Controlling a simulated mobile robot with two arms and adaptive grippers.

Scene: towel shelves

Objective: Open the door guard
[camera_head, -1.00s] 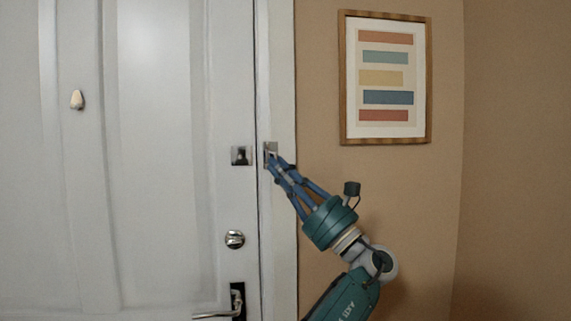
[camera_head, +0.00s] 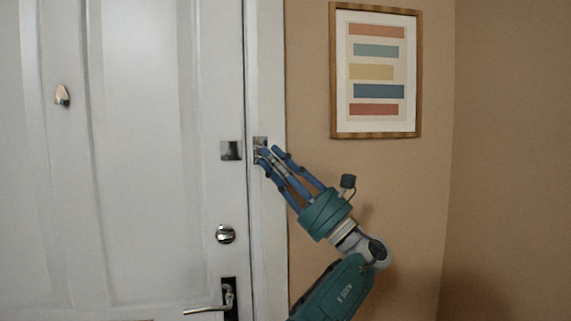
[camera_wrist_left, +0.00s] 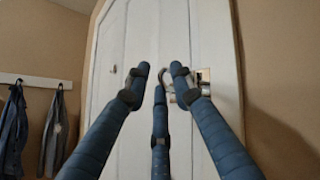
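The door guard (camera_head: 260,142) is a small shiny metal piece on the door frame, partly hidden by my fingertips. Its square metal plate (camera_head: 231,150) sits on the white door (camera_head: 150,150), left of the gap. In the left wrist view a bright metal loop (camera_wrist_left: 167,76) shows between my fingers, beside a shiny plate (camera_wrist_left: 204,75). My left gripper (camera_head: 269,151) has its fingers spread at the guard on the frame. In the left wrist view the fingers (camera_wrist_left: 159,76) are apart. Whether a finger touches the loop I cannot tell. My right gripper is not in view.
A round lock (camera_head: 225,234) and a lever handle (camera_head: 217,302) are below the guard on the door. A framed striped picture (camera_head: 376,70) hangs on the tan wall at right. Clothes (camera_wrist_left: 14,130) hang from a rack at left in the wrist view.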

